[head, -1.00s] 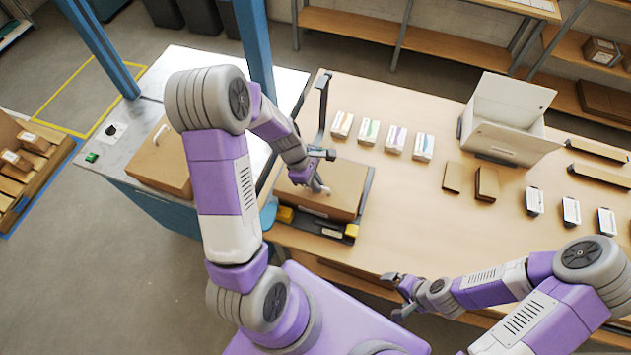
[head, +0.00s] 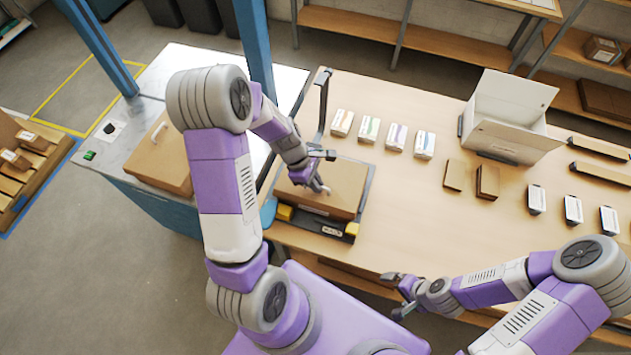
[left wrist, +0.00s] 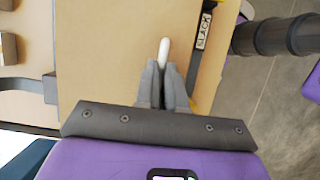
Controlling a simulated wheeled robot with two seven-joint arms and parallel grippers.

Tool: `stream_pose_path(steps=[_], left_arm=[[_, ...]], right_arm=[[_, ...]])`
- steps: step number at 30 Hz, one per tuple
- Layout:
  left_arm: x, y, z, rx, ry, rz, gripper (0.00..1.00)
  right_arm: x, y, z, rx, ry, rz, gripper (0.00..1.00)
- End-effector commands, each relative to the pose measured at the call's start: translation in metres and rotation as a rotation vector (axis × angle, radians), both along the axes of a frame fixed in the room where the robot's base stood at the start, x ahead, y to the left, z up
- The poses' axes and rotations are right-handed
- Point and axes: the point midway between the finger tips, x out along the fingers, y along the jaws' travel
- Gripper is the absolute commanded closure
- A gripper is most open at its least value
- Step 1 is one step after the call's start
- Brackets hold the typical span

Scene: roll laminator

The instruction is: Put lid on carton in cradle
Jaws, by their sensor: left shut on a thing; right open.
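The brown carton (head: 335,211) sits in a dark cradle (head: 368,192) on the near left part of the bench. The flat brown lid (head: 345,175) lies over the carton's top; I cannot tell whether it is fully seated. My left gripper (head: 319,188) is above the lid, shut on its white handle. The left wrist view shows the handle (left wrist: 164,48) sticking out between the closed fingers (left wrist: 163,82), with the brown lid (left wrist: 110,60) behind. My right gripper (head: 393,294) is open and empty off the bench's front edge, away from the carton.
A second brown box with a white handle (head: 163,165) stands on the metal table at left. Yellow blocks (head: 284,212) and a SLACK label (left wrist: 204,30) are at the cradle's front. Several small packs (head: 369,129) and an open white box (head: 505,140) stand on the bench.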

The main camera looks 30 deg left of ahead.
Motion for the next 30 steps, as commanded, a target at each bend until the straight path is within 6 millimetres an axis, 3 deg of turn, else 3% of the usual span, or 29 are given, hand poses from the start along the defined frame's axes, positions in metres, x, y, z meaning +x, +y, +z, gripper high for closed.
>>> stream_pose_path(steps=[10, 11, 16, 22, 27, 30], left_arm=[[0.0001, 0.0002, -0.0009, 0.000, 0.000, 0.001, 1.00], [0.0001, 0.0002, -0.0009, 0.000, 0.000, 0.001, 0.88], [0.0001, 0.0002, -0.0008, 0.000, 0.000, 0.001, 0.62], [0.0001, 0.0001, -0.0008, 0.000, 0.000, 0.001, 0.61], [0.0000, 0.0002, -0.0009, 0.000, 0.000, 0.001, 0.37], [0.0000, 0.0002, -0.0009, 0.000, 0.000, 0.001, 0.36]], right_arm=[[0.0000, 0.0001, -0.0005, 0.000, 0.000, 0.000, 0.01], [0.0000, 0.0001, -0.0005, 0.000, 0.000, 0.000, 0.01], [0.0000, 0.0000, -0.0005, 0.000, 0.000, 0.000, 0.01], [0.0000, 0.0000, -0.0005, 0.000, 0.000, 0.000, 0.01], [0.0000, 0.0000, -0.0005, 0.000, 0.000, 0.000, 0.01], [0.0000, 0.0000, -0.0005, 0.000, 0.000, 0.000, 0.01]])
